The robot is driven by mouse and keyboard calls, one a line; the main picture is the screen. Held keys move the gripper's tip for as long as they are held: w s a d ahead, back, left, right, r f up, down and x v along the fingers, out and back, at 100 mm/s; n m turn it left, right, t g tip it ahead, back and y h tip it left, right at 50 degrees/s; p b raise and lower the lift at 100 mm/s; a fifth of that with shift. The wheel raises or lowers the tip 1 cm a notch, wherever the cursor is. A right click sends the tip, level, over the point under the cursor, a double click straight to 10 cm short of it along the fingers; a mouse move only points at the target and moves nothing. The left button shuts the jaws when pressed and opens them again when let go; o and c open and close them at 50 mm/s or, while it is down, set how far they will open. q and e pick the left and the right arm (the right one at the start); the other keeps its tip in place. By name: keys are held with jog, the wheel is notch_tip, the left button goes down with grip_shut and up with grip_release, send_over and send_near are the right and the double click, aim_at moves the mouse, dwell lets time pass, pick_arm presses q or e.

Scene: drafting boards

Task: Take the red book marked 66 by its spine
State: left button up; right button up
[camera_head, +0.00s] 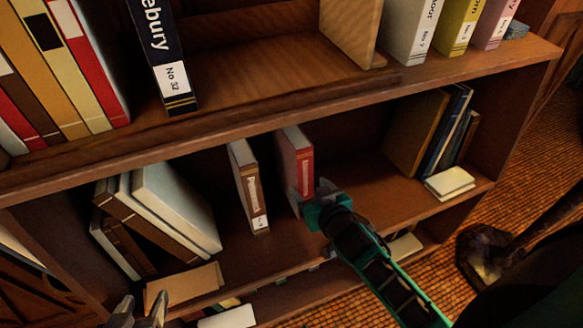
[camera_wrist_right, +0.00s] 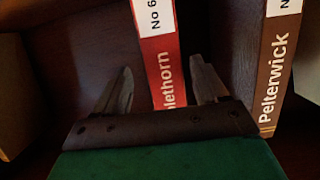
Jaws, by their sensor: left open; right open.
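The red book (camera_head: 296,160) stands upright on the middle shelf, its spine facing out. In the right wrist view the red spine (camera_wrist_right: 164,72) shows a white label reading "No 6", cut off by the frame edge, and the letters "lethorn". My right gripper (camera_head: 318,195) is at the lower part of this book. In its wrist view the open fingers (camera_wrist_right: 162,88) lie either side of the spine, the right finger closer to it; I cannot tell if either touches. My left gripper (camera_head: 140,312) is open and empty at the bottom left, in front of the bookcase.
A brown book (camera_head: 250,190), "Pelterwick" in the right wrist view (camera_wrist_right: 272,85), stands just beside the red book with a narrow gap. Leaning books (camera_head: 175,205) are further left, dark books (camera_head: 450,130) at right. A small pale book (camera_head: 449,182) lies flat near the shelf edge.

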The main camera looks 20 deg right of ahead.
jog(key=x, duration=0.1)
jog(key=b+x, duration=0.1)
jog(key=x, duration=0.3)
jog(key=shift+a+f+b, duration=0.1)
jog(key=shift+a+b, duration=0.2)
jog(key=shift+w+f, duration=0.15)
jog(key=shift+w, duration=0.2)
grip_shut()
jog(key=shift+w+r, duration=0.1)
jog(key=shift+r, duration=0.15)
